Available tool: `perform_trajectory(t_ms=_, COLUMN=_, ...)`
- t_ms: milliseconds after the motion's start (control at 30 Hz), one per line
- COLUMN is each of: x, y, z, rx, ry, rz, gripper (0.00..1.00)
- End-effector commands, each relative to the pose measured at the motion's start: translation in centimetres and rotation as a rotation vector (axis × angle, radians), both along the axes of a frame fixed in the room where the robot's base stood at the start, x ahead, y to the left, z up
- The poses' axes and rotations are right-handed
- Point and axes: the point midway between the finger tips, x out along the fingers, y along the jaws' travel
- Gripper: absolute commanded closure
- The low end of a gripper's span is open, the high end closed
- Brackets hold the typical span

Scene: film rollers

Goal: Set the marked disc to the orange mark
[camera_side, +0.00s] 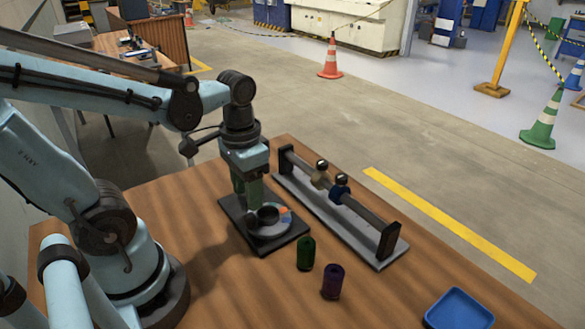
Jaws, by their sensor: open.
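The marked disc (270,229) is a grey round plate on a dark square base (284,245) on the wooden table. A dark round hub (267,214) stands at its middle. An orange mark (283,210) shows at the disc's far right edge, with a small blue patch (286,218) beside it. My gripper (252,203) points down over the left rear part of the disc, close to the hub. Its greenish fingers are open. I cannot tell whether they touch the disc or the hub. The fingers hide part of the disc's left side.
A green roller (306,254) and a purple roller (332,282) stand in front. A blue tray (459,309) lies front right.

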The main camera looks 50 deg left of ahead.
Motion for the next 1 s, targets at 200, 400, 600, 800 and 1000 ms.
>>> perform_trajectory(t_ms=200, x=0.0, y=0.0, z=2.8, rx=0.0, ry=0.0, rz=0.0, gripper=0.51)
perform_trajectory(t_ms=400, x=0.0, y=0.0, z=5.1, rx=0.0, ry=-0.001, rz=0.0, gripper=0.51)
perform_trajectory(t_ms=600, x=0.0, y=0.0, z=6.5, rx=0.0, ry=-0.001, rz=0.0, gripper=0.51)
perform_trajectory(t_ms=800, x=0.0, y=0.0, z=6.7, rx=0.0, ry=-0.001, rz=0.0, gripper=0.51)
perform_trajectory(t_ms=1000, x=0.0, y=0.0, z=6.7, rx=0.0, ry=-0.003, rz=0.0, gripper=0.51)
